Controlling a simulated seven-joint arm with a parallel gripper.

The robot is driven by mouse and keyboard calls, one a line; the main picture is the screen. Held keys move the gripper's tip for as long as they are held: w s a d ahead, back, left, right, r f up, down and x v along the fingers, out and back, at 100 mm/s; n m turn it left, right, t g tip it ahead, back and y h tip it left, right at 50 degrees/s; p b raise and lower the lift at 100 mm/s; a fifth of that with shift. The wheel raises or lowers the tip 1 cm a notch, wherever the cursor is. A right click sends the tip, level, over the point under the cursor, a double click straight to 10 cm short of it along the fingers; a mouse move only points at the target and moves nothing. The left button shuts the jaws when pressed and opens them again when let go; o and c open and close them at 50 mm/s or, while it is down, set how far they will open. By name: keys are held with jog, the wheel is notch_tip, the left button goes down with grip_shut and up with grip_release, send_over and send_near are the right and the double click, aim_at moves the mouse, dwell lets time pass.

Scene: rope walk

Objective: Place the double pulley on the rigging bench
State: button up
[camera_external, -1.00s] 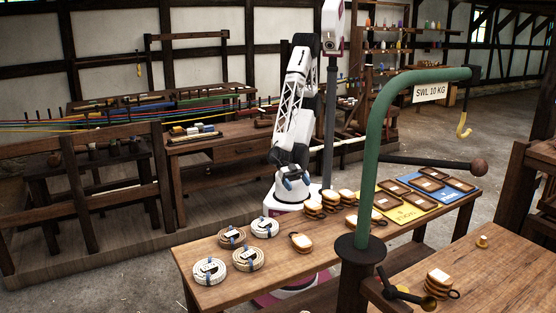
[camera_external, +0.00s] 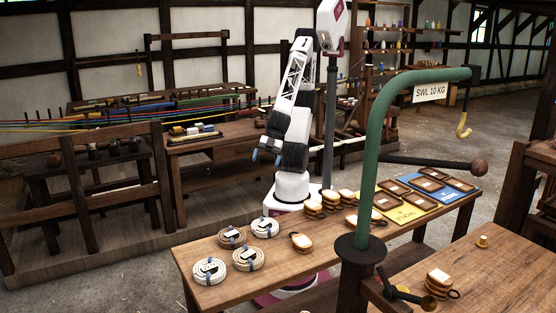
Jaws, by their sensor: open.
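My gripper (camera_external: 267,156), with blue fingertips, is open and empty, raised above and behind the long wooden bench (camera_external: 222,292). Several wooden pulley blocks with pale faces stand on this bench. One block (camera_external: 313,208) and two others (camera_external: 331,198) (camera_external: 347,196) stand near my base, and another block (camera_external: 302,242) lies closer to the front. A larger-looking block (camera_external: 438,281) with a dark ring sits on the right-hand bench (camera_external: 505,275). I cannot tell which block is the double pulley, nor which bench is the rigging bench.
Several rope coils (camera_external: 248,258) lie at the long bench's left end. A yellow mat (camera_external: 408,213) and a blue mat (camera_external: 445,192) with brown trays lie at its right. A green crane post (camera_external: 371,170) with a hook (camera_external: 462,126) rises in front. Coloured ropes (camera_external: 110,118) stretch behind left.

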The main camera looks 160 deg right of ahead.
jog(key=s+a+r+m+g+y, duration=0.1)
jog(key=s+a+r+m+g, duration=0.1)
jog(key=s+r+g, duration=0.3)
notch_tip(320, 180, up, 4)
jog(key=shift+s+a+f+g+y, duration=0.15)
jog(key=shift+s+a+g+y, duration=0.2)
jog(key=shift+s+a, duration=0.5)
